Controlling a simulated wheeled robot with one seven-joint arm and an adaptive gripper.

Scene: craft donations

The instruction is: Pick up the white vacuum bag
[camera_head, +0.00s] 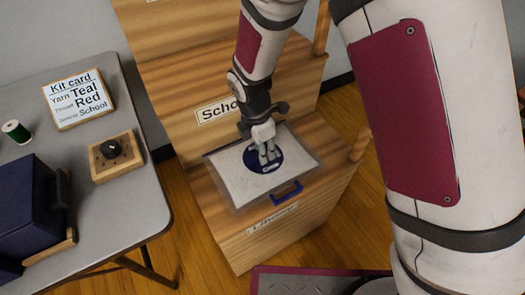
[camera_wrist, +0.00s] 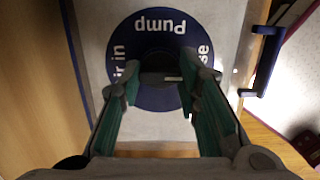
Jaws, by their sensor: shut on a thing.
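The white vacuum bag (camera_head: 225,172) is flat and pale, with a round dark-blue disc in its middle and a blue handle or clip on its front right edge. It rests on the lower wooden tier labelled Library. In the wrist view the bag (camera_wrist: 235,50) fills the middle, and its disc reads "Pump". My gripper (camera_head: 267,156) points down onto the disc. In the wrist view my gripper (camera_wrist: 160,80) has its two fingers on either side of a small grey part at the disc's centre, shut on it. The fingers hide part of the disc.
A higher wooden tier labelled Scho... (camera_head: 218,110) stands behind. A grey table (camera_head: 125,205) on the left holds a kit card (camera_head: 78,98), a green spool (camera_head: 16,131), a wooden block with a black knob (camera_head: 117,156) and a dark-blue box (camera_head: 28,205).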

